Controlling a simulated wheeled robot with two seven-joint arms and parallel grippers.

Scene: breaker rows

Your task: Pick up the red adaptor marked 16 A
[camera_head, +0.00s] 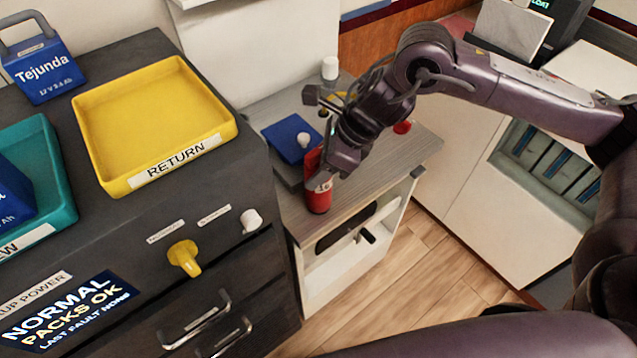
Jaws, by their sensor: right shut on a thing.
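A red adaptor (319,196) stands upright on the grey top of the low cabinet (385,182), near its front left part. It carries a pale label whose text is too small to read in full. My right gripper (323,175) reaches down from the upper right and is shut on the red adaptor. The gripper and wrist hide the adaptor's upper part. I cannot tell whether the adaptor touches the cabinet top. My left gripper is not in view.
A blue block with a white knob (290,138), a white-capped item (330,68) and a small red item (403,127) are near my gripper. Left, a dark cabinet holds a yellow RETURN tray (108,150), a teal tray (62,205) and a blue Tejunda pack (45,72).

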